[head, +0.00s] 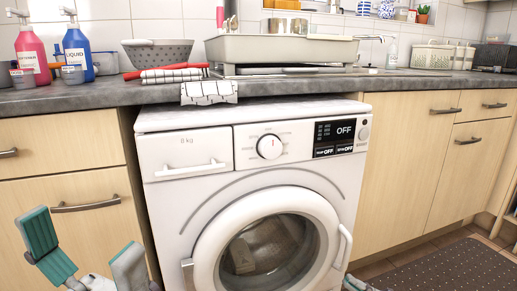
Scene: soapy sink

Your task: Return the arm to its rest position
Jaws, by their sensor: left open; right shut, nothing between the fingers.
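My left gripper (82,244) is at the lower left, in front of the wooden drawers. Its two teal-padded fingers are spread apart with nothing between them. My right gripper (354,285) shows only as a small teal and grey tip at the bottom edge, in front of the washing machine's lower right. It is shut and no object shows at it; most of it is cut off by the frame.
A white washing machine (190,206) with its round door closed stands under the grey counter (100,96). On the counter are a pink bottle (32,52), a blue bottle (77,50), a colander (157,54), folded checked cloths (208,92) and a large grey basin (285,49). A dark mat (440,268) lies on the floor.

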